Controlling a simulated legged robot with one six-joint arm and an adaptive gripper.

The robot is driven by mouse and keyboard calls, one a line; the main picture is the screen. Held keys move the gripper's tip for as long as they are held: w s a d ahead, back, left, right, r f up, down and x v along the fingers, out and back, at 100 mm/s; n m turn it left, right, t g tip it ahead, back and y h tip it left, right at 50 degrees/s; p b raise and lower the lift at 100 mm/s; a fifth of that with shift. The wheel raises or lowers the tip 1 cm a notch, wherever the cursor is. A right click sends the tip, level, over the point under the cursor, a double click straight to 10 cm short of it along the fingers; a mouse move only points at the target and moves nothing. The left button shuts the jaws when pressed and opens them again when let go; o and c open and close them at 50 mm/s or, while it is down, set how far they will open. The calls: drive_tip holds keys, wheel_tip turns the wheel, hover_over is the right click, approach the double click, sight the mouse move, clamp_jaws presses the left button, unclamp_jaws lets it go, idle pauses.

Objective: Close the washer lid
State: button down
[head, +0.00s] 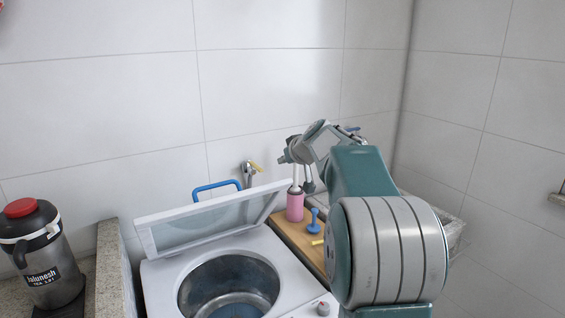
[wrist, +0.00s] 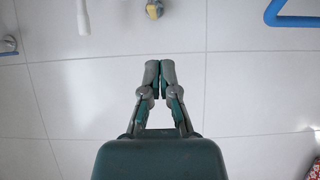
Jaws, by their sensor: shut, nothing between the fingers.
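The washer lid (head: 210,222) is a white frame with a grey see-through panel. It is raised and tilted back, near the wall, above the white washer (head: 273,268). The round metal tub (head: 230,285) below it is uncovered. My gripper (head: 285,157) is in the air in front of the wall, above and to the right of the lid, apart from it. In the wrist view my gripper (wrist: 160,66) has its fingertips together with nothing between them. The lid cannot be made out in the wrist view.
A blue bar (head: 217,188) stands behind the lid, near a wall tap (head: 247,174). A pink bottle (head: 295,206) and a blue tool (head: 313,222) are on a wooden board (head: 290,229) right of the washer.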

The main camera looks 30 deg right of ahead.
sight(280, 181)
drive_tip(key=x, duration=0.6)
drive_tip(key=shift+w+a+f, duration=0.15)
drive_tip(key=shift+w+a, duration=0.05)
drive_tip(key=shift+s+f, duration=0.35)
drive_tip(key=shift+s, duration=0.55)
drive_tip(key=shift+s+d+f, duration=0.15)
drive_tip(key=shift+s+f, duration=0.6)
drive_tip(key=shift+s, duration=0.1)
